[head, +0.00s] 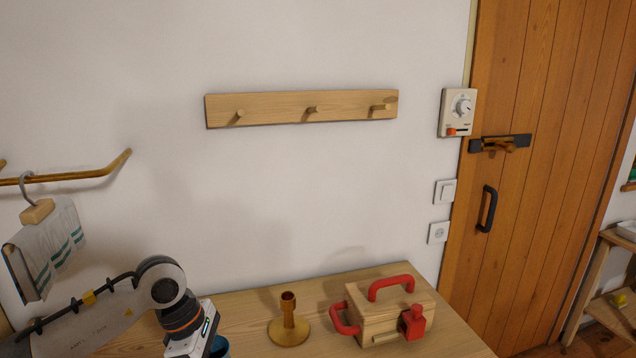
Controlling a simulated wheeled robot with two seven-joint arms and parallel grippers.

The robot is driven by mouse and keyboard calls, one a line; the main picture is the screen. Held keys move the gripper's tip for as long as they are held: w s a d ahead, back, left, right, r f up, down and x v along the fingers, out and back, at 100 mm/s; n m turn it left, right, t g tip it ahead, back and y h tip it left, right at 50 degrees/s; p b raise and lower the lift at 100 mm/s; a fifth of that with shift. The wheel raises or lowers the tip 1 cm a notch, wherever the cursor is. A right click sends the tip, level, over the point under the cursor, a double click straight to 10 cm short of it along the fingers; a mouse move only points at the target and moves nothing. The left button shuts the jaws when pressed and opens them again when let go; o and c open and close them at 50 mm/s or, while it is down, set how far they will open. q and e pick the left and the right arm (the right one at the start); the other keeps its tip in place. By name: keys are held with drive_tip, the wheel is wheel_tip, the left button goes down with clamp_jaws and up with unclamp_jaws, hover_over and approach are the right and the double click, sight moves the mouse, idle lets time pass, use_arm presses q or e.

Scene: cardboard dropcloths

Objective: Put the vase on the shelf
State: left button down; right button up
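My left arm comes in from the lower left, and the body of my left gripper (193,338) points down over the table (245,310) at the bottom edge. Its fingers are out of the picture, so I cannot see whether they hold anything. A small piece of a blue rounded thing (219,347) shows just right of the gripper; it may be the vase, but most of it is hidden or cut off. A low wooden shelf unit (590,275) stands at the far right, beyond the door. My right gripper is not in view.
A brass candlestick (288,325) and a wooden box with red handles (385,310) stand on the table. A peg rail (300,107) hangs on the wall. A towel on a hanger (45,250) hangs at left. The plank door (540,180) is closed.

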use_arm(q)
drive_tip(key=s+f+m+g+y, duration=0.1)
drive_tip(key=s+m, duration=0.5)
drive_tip(key=m, duration=0.3)
drive_tip(key=s+a+f+m+g+y, duration=0.1)
drive_tip(key=s+f+m+g+y, duration=0.1)
drive_tip(key=s+m, duration=0.4)
drive_tip(key=m, duration=0.3)
drive_tip(key=shift+s+a+m+g, duration=0.25)
drive_tip(key=shift+a+m+g, duration=0.05)
drive_tip(key=shift+d, duration=0.1)
